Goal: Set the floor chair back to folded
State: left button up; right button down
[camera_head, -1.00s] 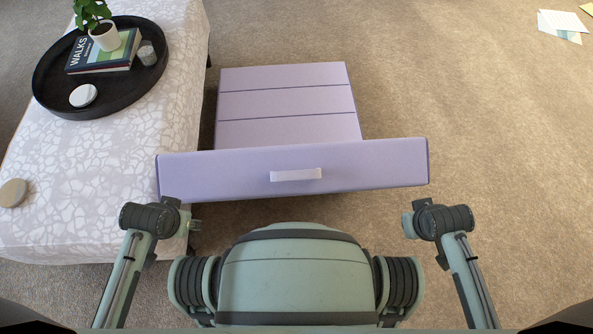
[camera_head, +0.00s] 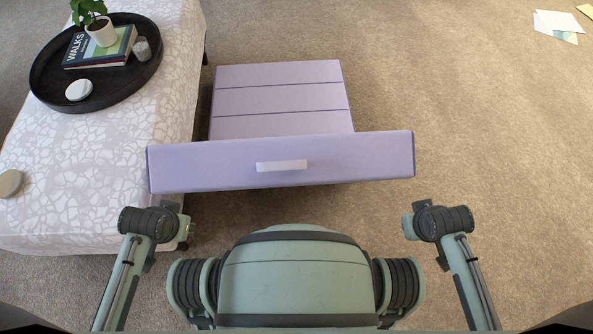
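The floor chair (camera_head: 232,168) is lavender and stands unfolded on the carpet in front of me. Its seat (camera_head: 280,100), crossed by two dark seams, lies flat and extends away from me. Its backrest stands up at the near end, wider than the seat, hiding the seat's near edge. A pale strap handle (camera_head: 282,166) is on the backrest's near face. Both my arms show at the bottom left and bottom right, apart from the chair. My gripper fingers cannot be seen on either arm.
A white patterned bench (camera_head: 130,160) stands close along the chair's left side. It carries a dark round tray (camera_head: 42,97) with a plant, books and small items, plus a beige disc (camera_head: 10,183). Carpet right of the chair is clear; papers (camera_head: 557,22) lie far right.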

aim_at(242, 164)
jog(key=k+l, duration=0.2)
jog(key=l, duration=0.2)
jog(key=k+l+u, duration=0.15)
jog(key=l, duration=0.25)
jog(key=k+l, duration=0.3)
jog(key=i+j, duration=0.15)
